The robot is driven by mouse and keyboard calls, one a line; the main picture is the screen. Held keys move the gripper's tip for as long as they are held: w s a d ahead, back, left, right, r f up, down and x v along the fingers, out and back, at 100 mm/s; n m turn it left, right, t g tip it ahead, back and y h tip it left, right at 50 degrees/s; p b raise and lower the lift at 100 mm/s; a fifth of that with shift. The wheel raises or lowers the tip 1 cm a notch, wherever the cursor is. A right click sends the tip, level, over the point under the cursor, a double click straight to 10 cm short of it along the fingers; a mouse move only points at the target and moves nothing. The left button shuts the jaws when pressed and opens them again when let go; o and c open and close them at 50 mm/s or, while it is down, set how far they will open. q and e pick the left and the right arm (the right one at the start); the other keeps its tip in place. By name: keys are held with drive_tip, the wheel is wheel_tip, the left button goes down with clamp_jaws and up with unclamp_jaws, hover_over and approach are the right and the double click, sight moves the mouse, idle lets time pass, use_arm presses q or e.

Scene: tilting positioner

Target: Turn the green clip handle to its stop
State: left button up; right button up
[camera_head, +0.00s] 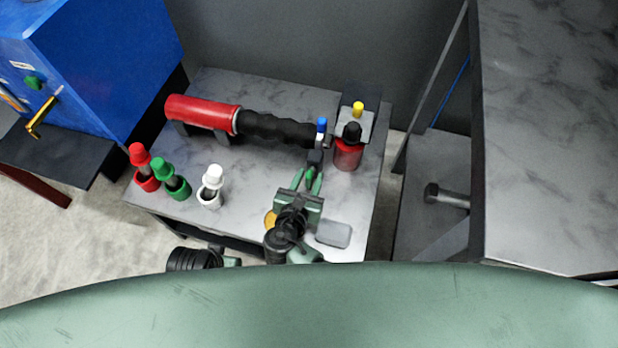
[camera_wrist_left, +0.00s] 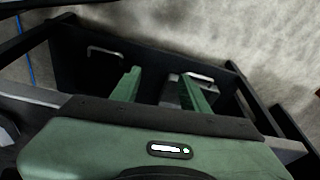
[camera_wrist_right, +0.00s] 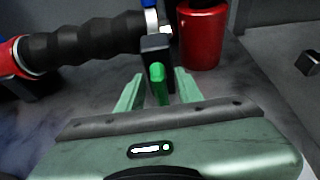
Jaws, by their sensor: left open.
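The green clip handle (camera_wrist_right: 157,82) hangs from a dark block (camera_wrist_right: 155,46) beneath the blue-topped fitting at the end of the black ribbed sleeve. My right gripper (camera_wrist_right: 159,88) is open, with one finger on each side of the handle and visible gaps. In the head view the right gripper (camera_head: 307,178) points away from me at the clip, and the handle is small there. My left gripper (camera_wrist_left: 160,88) is open and empty in its wrist view, above a dark frame with metal handles. In the head view its fingers are not visible.
A red cylinder with black sleeve (camera_head: 203,112) lies across the grey table (camera_head: 250,175). A red bottle (camera_head: 348,154) stands just right of the clip. Red, green and white (camera_head: 211,186) capped bottles stand at left. A grey pad (camera_head: 334,234) lies near my right wrist.

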clamp_jaws()
drive_tip(key=shift+d, duration=0.1)
drive_tip(key=shift+m+y+p, duration=0.35)
drive_tip(key=shift+m+y, duration=0.25)
drive_tip(key=shift+m, duration=0.2)
drive_tip(key=shift+f+m+t+y, duration=0.1)
drive_tip(key=shift+m+t+y, duration=0.2)
drive_tip(key=shift+m+t, duration=0.1)
drive_tip(key=shift+d+m+t+y+b, duration=0.1)
drive_tip(key=shift+m+t+y+b, duration=0.2)
drive_tip(key=shift+m+y+b, duration=0.5)
use_arm(q)
drive_tip(key=shift+w+r, duration=0.15)
drive_tip(key=shift+r, duration=2.2)
use_arm(e)
drive_tip(key=shift+m, duration=0.4)
unclamp_jaws()
